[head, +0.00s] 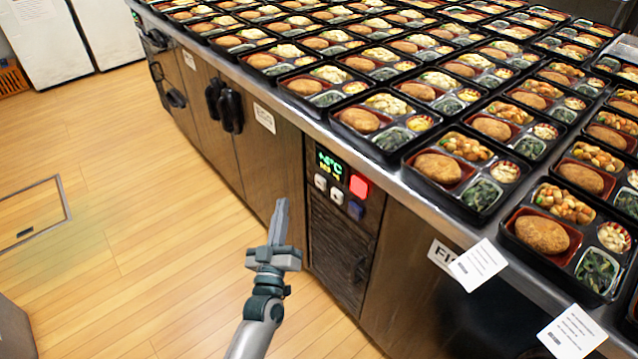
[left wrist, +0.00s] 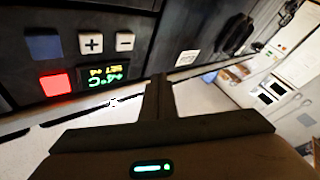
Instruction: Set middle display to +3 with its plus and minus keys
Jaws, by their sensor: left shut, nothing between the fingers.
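The control panel on the cabinet front has a lit display (head: 329,163) with a green line above a smaller yellow line. The green line seems to start with a plus and end in °C; I cannot read its digit surely. In the left wrist view the display (left wrist: 102,77) appears upside down. Beside it are the white plus key (left wrist: 91,43) and minus key (left wrist: 125,41). In the head view the minus key (head: 320,181) is left of the plus key (head: 337,194). My left gripper (head: 282,205) is shut and empty, left of the panel and apart from it. My right gripper is not in view.
A red button (head: 359,186) and a blue button (head: 355,210) sit right of the display and keys. The counter above holds many bento trays (head: 448,199). Paper labels (head: 477,264) hang at its edge. The wooden floor (head: 130,230) left of the cabinets is clear.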

